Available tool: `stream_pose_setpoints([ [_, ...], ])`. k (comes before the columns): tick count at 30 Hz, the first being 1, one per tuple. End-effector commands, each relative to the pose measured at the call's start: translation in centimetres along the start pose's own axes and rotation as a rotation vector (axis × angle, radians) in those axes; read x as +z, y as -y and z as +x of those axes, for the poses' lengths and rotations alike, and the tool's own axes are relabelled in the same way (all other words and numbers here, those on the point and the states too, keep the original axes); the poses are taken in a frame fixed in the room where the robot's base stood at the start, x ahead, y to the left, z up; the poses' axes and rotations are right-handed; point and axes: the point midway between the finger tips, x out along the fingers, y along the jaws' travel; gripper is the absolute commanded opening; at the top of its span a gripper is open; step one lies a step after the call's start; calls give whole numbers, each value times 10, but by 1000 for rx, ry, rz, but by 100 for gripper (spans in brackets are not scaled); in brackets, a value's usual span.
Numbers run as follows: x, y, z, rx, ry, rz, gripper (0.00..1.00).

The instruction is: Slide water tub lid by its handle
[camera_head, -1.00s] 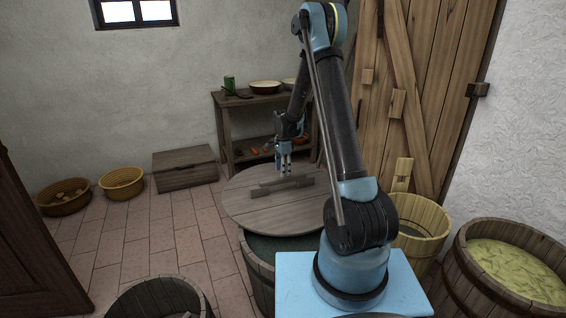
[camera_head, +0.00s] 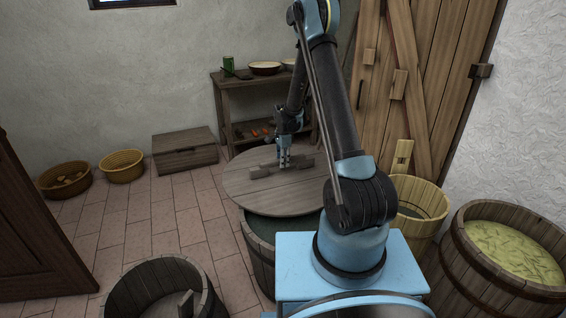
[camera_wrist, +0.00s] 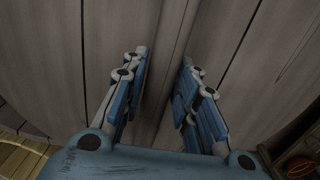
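The water tub lid (camera_head: 250,193) is a round disc of grey-brown planks. It lies off-centre over the wooden water tub (camera_head: 259,262), leaving dark water (camera_head: 272,233) uncovered at the front. Its handle (camera_head: 263,171) is a straight wooden bar across the top. My gripper (camera_head: 284,163) points down at the middle of the handle. In the wrist view, the two blue fingers of my gripper (camera_wrist: 165,60) stand apart on either side of a strip of wood that looks like the handle (camera_wrist: 168,85). I see no clear contact; the fingertips are partly hidden.
An open dark barrel (camera_head: 160,290) stands front left. A pale wooden bucket (camera_head: 422,205) and a barrel of yellowish contents (camera_head: 515,250) stand right. A shelf table (camera_head: 232,108) and a wooden chest (camera_head: 185,152) stand behind the lid. Tiled floor (camera_head: 150,215) is clear on the left.

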Motion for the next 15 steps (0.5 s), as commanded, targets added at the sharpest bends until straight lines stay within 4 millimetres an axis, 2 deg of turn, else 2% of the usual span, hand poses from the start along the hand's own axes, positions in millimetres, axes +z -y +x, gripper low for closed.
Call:
stream_pose_setpoints([
  [1,0,0,0,0,0,0,7],
  [2,0,0,0,0,0,0,0],
  [8,0,0,0,0,0,0,0],
  [9,0,0,0,0,0,0,13],
  [11,0,0,0,0,0,0,0],
  [15,0,0,0,-1,0,0,0],
])
